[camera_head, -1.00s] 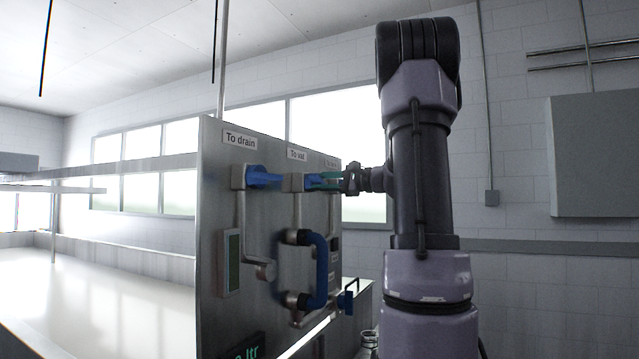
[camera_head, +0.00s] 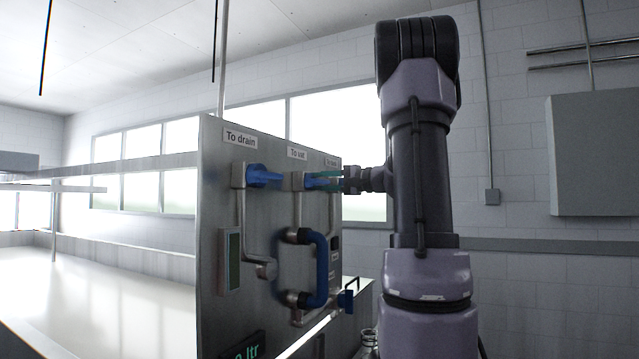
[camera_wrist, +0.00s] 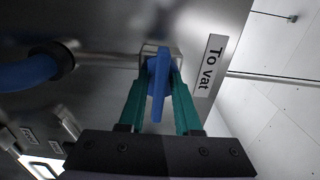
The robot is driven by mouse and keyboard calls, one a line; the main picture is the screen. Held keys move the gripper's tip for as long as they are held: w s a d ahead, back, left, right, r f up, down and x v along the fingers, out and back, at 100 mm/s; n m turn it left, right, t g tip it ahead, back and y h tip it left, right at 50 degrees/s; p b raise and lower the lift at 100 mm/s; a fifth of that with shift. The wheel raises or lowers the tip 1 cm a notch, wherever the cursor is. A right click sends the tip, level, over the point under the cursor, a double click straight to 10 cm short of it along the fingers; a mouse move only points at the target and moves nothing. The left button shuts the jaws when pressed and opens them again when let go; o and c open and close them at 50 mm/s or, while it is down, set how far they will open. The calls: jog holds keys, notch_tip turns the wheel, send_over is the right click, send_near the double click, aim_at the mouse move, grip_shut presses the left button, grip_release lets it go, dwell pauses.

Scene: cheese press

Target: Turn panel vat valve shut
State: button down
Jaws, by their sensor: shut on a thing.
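The vat valve has a blue handle (camera_wrist: 158,88) that sits under the "To vat" label (camera_head: 297,153) on the steel panel (camera_head: 222,290). The handle also shows in the head view (camera_head: 312,182), partly covered by the fingers. My gripper (camera_wrist: 160,95) has teal fingers closed on both sides of the blue handle. In the head view my gripper (camera_head: 328,181) reaches the panel from the right. In the wrist view the handle points down the picture, between the fingers toward the palm.
The drain valve's blue handle (camera_head: 264,177) is close by on the left, under the "To drain" label (camera_head: 240,139). A blue looped hose (camera_head: 321,268) and a lower blue valve handle (camera_head: 346,300) are below. A long pale vat (camera_head: 100,295) lies left of the panel.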

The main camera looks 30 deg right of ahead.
jog(key=shift+f, duration=0.1)
jog(key=c, duration=0.9)
grip_release()
jog(key=shift+o, duration=0.2)
jog(key=shift+s, duration=0.1)
jog(key=v, duration=1)
jog(key=shift+s+d, duration=0.25)
jog(key=shift+d, duration=0.05)
